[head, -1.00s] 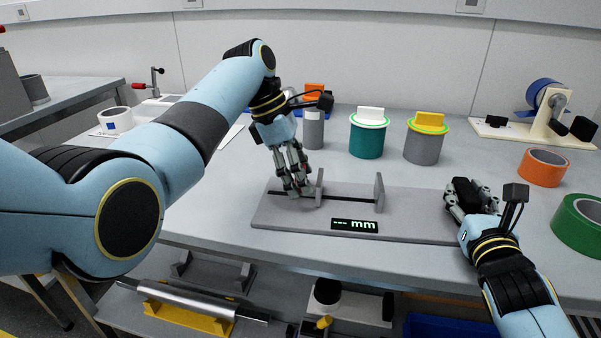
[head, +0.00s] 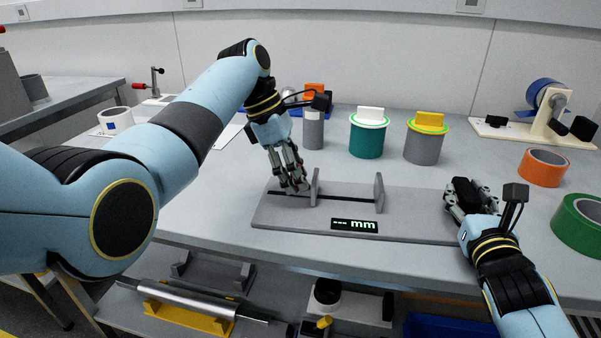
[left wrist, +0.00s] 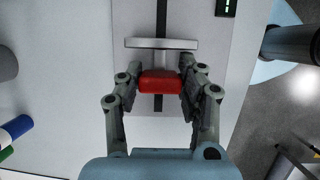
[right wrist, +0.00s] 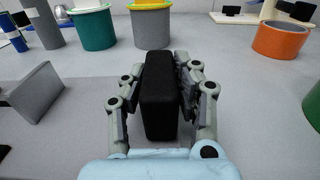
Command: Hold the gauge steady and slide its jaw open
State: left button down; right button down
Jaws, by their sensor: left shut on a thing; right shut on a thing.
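The gauge (head: 420,225) is a flat grey plate on the bench with a dark slot and a display (head: 354,225) reading "--- mm". Its sliding jaw (head: 315,187) stands upright on the slot, apart from the fixed jaw (head: 379,192) to its right. My left gripper (head: 293,188) is shut on the red grip (left wrist: 160,82) behind the sliding jaw, which also shows in the left wrist view (left wrist: 160,43). My right gripper (head: 470,193) is shut on the black handle block (right wrist: 160,95) at the plate's right end. The fingers partly hide both grips.
A teal canister (head: 366,140) and a grey canister with a yellow lid (head: 423,146) stand behind the gauge. An orange tape roll (head: 543,168) and a green one (head: 582,225) lie at the right.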

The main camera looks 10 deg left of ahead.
pick_arm(q)
jog(key=shift+s+a, duration=0.1)
jog(key=shift+a, duration=1.7)
pick_arm(e)
jog(key=shift+f, duration=0.25)
pick_arm(q)
jog(key=c, duration=0.8)
grip_release()
jog(key=v, duration=0.7)
jog(key=shift+r, duration=0.3)
jog(key=shift+s, duration=0.1)
pick_arm(e)
jog(key=c, duration=1.3)
grip_release()
jog(key=o, duration=0.4)
jog(key=shift+r, duration=0.15)
